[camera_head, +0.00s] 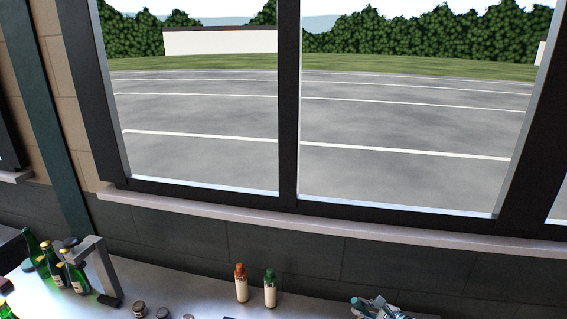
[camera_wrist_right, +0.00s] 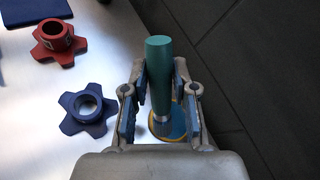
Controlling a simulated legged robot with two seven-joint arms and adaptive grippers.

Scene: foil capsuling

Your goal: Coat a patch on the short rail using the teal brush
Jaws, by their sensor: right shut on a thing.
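The teal brush (camera_wrist_right: 160,68) is between the fingers of my right gripper (camera_wrist_right: 160,104), which is shut on it. Its thick teal handle points up in the right wrist view, with a metal ferrule lower down. The ferrule end is over or in a round yellow-rimmed thing with blue inside (camera_wrist_right: 181,121); I cannot tell whether they touch. The bristles are hidden. I cannot make out the short rail in either view. My left gripper is out of view.
A red star knob (camera_wrist_right: 59,42) and a blue star knob (camera_wrist_right: 87,108) lie on the pale table left of the gripper. Green bottles (camera_head: 75,277), a grey bracket (camera_head: 101,268), and orange-capped (camera_head: 241,285) and green-capped (camera_head: 270,291) bottles stand along the back, below the window.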

